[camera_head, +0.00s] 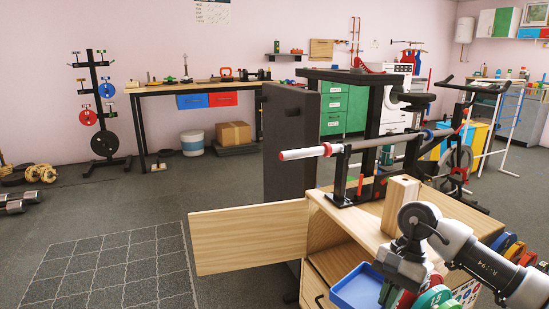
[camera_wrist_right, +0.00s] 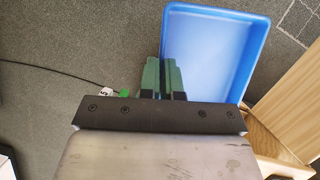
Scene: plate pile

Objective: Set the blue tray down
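The blue tray (camera_head: 358,288) is at the bottom of the head view, in front of the wooden cabinet (camera_head: 345,215). In the right wrist view the tray (camera_wrist_right: 212,50) looks empty, with grey floor around it. My right gripper (camera_wrist_right: 161,60) has its two green-padded fingers close together at the tray's left wall, and it appears shut on that wall. In the head view my right arm comes in from the right, and its fingers are mostly hidden. What supports the tray from below is hidden. My left gripper is not in view.
The cabinet's wooden door (camera_head: 250,238) stands open to the left. A barbell (camera_head: 360,145) rests on a stand on the cabinet top beside a wooden block (camera_head: 400,203). Coloured weight plates (camera_head: 433,296) are near my right arm. Open floor lies left.

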